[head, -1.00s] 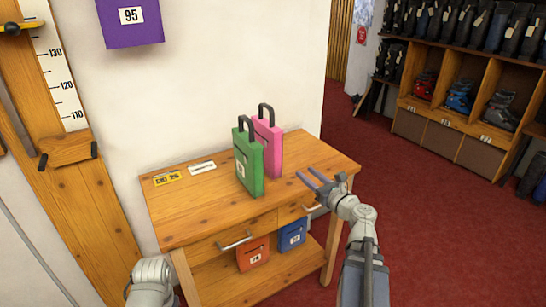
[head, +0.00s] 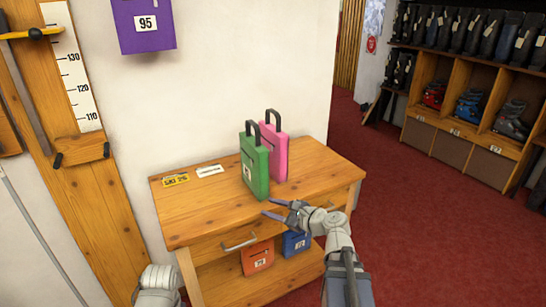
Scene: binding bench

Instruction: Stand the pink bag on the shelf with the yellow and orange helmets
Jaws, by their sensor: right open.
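The pink bag (head: 279,153) stands upright on the wooden bench top, with a dark handle loop on top. A green bag (head: 257,172) stands in front of it and hides part of its left side. My right gripper (head: 268,208) is open and empty at the front edge of the bench, in front of and below the two bags, apart from them. My left arm shows only as a grey link at the bottom left; its gripper is out of view. No shelf with yellow and orange helmets is in view.
The wooden bench (head: 205,216) has drawers and a lower shelf holding an orange bag (head: 257,257) and a blue bag (head: 296,243). A purple bag (head: 143,25) hangs on the wall. A boot rack (head: 463,138) stands at the back right. Red floor between is clear.

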